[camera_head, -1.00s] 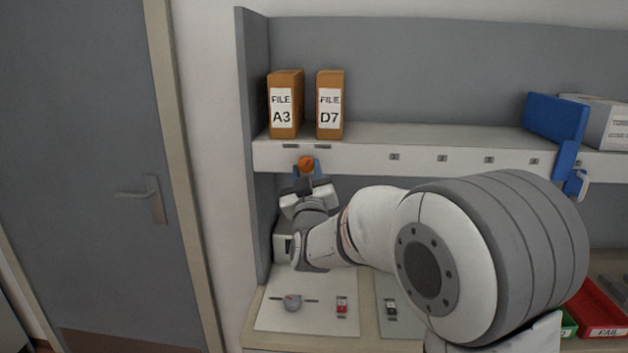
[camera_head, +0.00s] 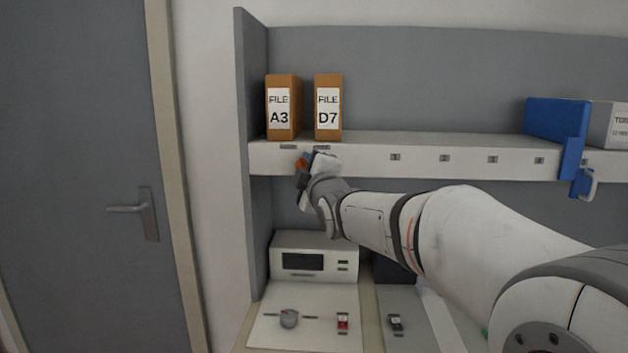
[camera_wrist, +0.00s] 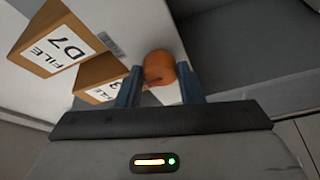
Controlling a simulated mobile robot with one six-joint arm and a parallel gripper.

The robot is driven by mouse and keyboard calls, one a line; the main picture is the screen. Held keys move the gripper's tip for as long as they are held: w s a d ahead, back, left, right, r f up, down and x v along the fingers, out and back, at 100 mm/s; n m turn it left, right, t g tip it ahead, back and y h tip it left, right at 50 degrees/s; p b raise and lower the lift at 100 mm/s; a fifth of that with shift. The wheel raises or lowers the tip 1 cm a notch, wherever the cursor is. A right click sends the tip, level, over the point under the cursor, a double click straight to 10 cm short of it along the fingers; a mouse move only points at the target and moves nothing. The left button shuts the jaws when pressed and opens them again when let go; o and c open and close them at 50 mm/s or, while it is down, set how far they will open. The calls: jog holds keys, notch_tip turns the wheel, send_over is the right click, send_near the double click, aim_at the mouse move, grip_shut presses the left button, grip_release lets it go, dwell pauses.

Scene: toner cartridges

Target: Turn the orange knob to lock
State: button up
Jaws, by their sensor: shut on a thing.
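The orange knob (camera_head: 300,164) is at the left end of the shelf's white front edge, below the two file boxes. It is small and partly hidden by my gripper in the head view. In the wrist view the knob (camera_wrist: 158,66) is round and sits between my two blue fingers. My gripper (camera_wrist: 162,78) is shut on it, one finger on each side. In the head view my gripper (camera_head: 306,160) is tilted, with the wrist to the lower right. I cannot read any lock mark or the knob's angle.
File boxes A3 (camera_head: 283,106) and D7 (camera_head: 328,106) stand above on the shelf. A white device (camera_head: 316,257) stands below. A panel with a grey knob (camera_head: 289,319) and a red switch (camera_head: 342,321) lies on the bench. A blue object (camera_head: 556,127) stands on the shelf at right.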

jog(key=n, duration=0.1)
jog(key=n+g, duration=0.1)
jog(key=n, duration=0.1)
jog(key=shift+r+n, duration=0.3)
jog(key=shift+r, duration=0.1)
jog(key=shift+n+g+p, duration=0.45)
jog(key=shift+n+g, duration=0.05)
jog(key=shift+n, duration=0.1)
jog(key=shift+h, duration=0.4)
jog(key=o, duration=1)
jog(key=shift+f, duration=0.15)
jog(key=v, duration=0.7)
jog(key=shift+s, duration=0.35)
